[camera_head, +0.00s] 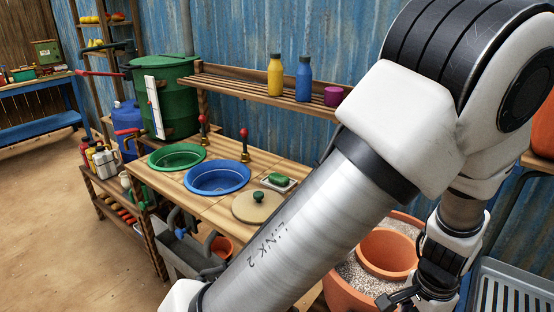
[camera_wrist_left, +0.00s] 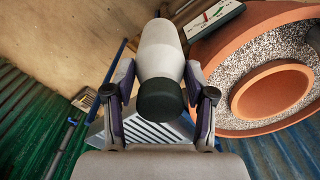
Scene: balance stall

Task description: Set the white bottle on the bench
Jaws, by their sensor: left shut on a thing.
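My left gripper (camera_wrist_left: 160,95) is shut on the white bottle (camera_wrist_left: 160,52) in the left wrist view. The bottle has a dark cap (camera_wrist_left: 161,99), which points toward the wrist between the two fingers. In the head view my left arm crosses the right half, and its gripper (camera_head: 405,297) hangs at the lower right beside a terracotta pot (camera_head: 335,290). The bottle is not visible there. The wooden bench (camera_head: 212,211) with basins stands left of the arm, partly hidden by it. My right gripper is not in view.
The bench top carries a green basin (camera_head: 177,157), a blue basin (camera_head: 217,177), a soap dish (camera_head: 278,183) and a round lid (camera_head: 257,206). A shelf (camera_head: 230,88) above holds a yellow bottle, a blue bottle and a purple cup. A grey ribbed tray (camera_head: 510,295) lies at lower right.

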